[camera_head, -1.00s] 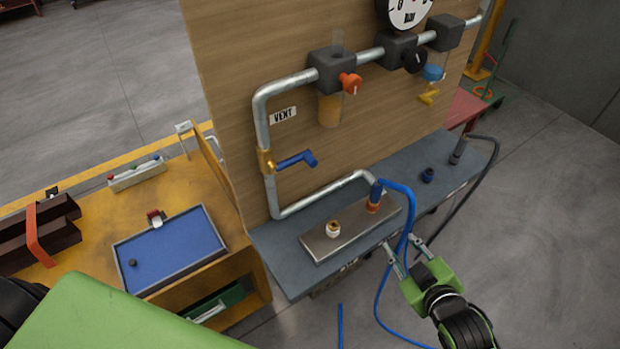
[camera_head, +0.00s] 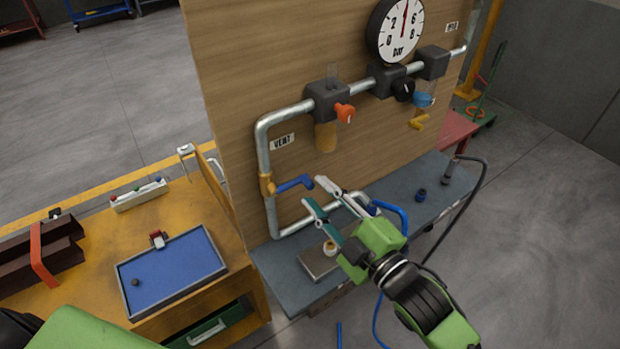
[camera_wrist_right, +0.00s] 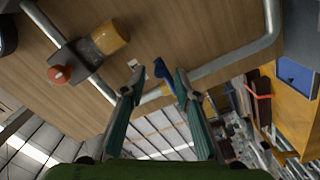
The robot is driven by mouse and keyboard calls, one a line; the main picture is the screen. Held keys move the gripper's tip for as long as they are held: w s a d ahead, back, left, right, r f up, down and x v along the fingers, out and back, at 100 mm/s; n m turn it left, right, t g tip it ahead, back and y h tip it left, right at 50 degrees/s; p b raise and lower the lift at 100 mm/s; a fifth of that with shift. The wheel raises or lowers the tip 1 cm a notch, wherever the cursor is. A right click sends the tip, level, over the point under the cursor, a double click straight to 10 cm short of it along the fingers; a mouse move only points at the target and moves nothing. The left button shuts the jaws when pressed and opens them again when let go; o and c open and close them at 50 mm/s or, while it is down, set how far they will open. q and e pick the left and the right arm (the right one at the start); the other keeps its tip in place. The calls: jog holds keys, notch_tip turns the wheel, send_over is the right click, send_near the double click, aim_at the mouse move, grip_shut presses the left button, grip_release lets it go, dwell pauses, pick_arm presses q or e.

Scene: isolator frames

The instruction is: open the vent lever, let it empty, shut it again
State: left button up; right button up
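The vent lever (camera_head: 294,184) is a blue handle on a brass valve (camera_head: 266,185) in the left vertical pipe. It sticks out to the right, roughly across the pipe, below the VENT label (camera_head: 282,142). My right gripper (camera_head: 314,193) is open, its fingertips close to the lever's free end. In the right wrist view the blue lever (camera_wrist_right: 163,78) shows between the two spread fingers, with no clear contact. My left gripper is out of view.
A red-orange knob (camera_head: 345,113) and grey blocks sit on the upper pipe. A blue hose (camera_head: 396,210) and metal plate (camera_head: 318,262) are on the grey shelf (camera_head: 282,280) below, partly behind my right gripper. A yellow bench with a blue tray (camera_head: 185,265) stands left.

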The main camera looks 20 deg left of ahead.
aim_at(314, 190)
jog(key=shift+p+x, duration=0.35)
jog(key=shift+x, duration=1.6)
